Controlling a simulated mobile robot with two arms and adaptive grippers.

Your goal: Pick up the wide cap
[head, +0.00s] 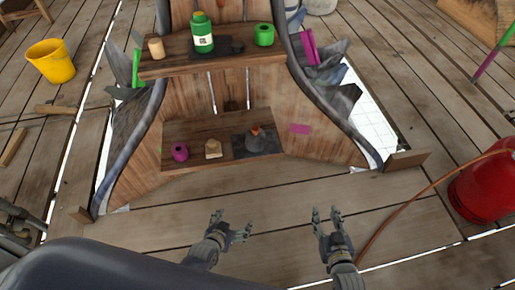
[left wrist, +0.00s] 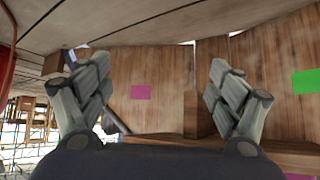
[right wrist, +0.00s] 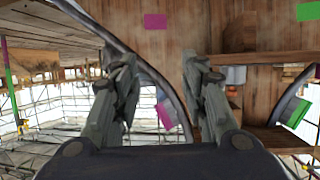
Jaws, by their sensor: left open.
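No piece is plainly marked as the wide cap. A grey cone-like piece with an orange-brown top (head: 256,138) sits on a dark patch of the lower shelf (head: 222,120) in the head view, and a small beige block-like piece (head: 213,149) sits left of it. I cannot tell whether either is the wide cap. My left gripper (head: 232,224) is open and empty, in front of and below the lower shelf. My right gripper (head: 326,212) is open and empty, further right. Both are apart from the pieces, and neither wrist view shows these pieces clearly.
The lower shelf also holds a magenta roll (head: 180,152). The upper shelf (head: 215,62) carries a green bottle (head: 202,36), a tan cup (head: 156,48) and a green roll (head: 264,35). A red tank (head: 484,190) with a hose stands right. Plank floor in front is clear.

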